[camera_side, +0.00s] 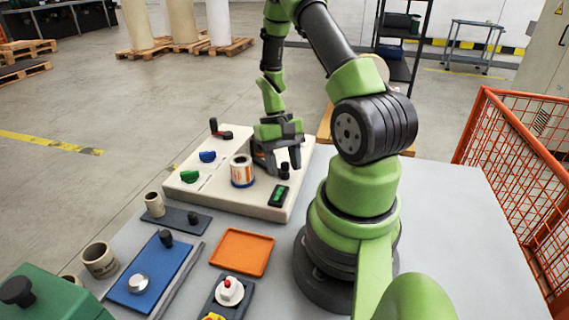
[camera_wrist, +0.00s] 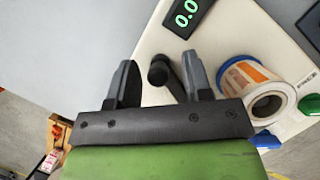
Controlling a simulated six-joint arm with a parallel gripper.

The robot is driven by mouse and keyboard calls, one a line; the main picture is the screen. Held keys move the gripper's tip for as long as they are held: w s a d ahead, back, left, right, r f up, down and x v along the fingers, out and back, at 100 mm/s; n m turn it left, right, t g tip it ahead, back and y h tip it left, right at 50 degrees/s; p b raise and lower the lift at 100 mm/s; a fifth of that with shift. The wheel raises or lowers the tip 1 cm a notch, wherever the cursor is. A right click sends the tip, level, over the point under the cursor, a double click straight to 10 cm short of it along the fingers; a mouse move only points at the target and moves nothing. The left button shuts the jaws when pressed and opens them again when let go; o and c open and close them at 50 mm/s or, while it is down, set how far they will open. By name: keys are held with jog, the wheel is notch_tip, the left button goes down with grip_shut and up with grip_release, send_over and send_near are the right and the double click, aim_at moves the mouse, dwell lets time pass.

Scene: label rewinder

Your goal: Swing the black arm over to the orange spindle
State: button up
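My gripper (camera_side: 279,163) points down over the right part of the cream machine panel in the side view. In the wrist view my gripper (camera_wrist: 160,62) is open, with its two fingers apart. A black arm with a round knob end (camera_wrist: 158,74) shows between the fingers, without clear contact. In the side view its black knob (camera_side: 284,170) stands just below the fingers. A label roll with orange-and-white labels and a blue rim (camera_side: 242,172) stands left of the gripper, and also shows in the wrist view (camera_wrist: 252,85). I cannot make out a separate orange spindle.
An orange tray (camera_side: 242,252) and a blue plate (camera_side: 150,272) lie in front. Clear tabletop is at right.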

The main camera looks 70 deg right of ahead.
jog(key=v, duration=1)
jog(key=shift+a, duration=0.1)
dwell(0.3)
jog(key=w+a+r+n+t+h, duration=0.2)
jog(key=w+a+r+t+h, duration=0.15)
jog(key=a+r, duration=0.65)
jog(key=s+a+r+n+t+y, duration=0.2)
jog(key=s+a+r+t, duration=0.4)
jog(key=a, duration=0.6)
jog(key=shift+s+r+n, duration=0.15)
jog(key=shift+s+n, duration=0.4)
jog(key=shift+n, duration=0.35)
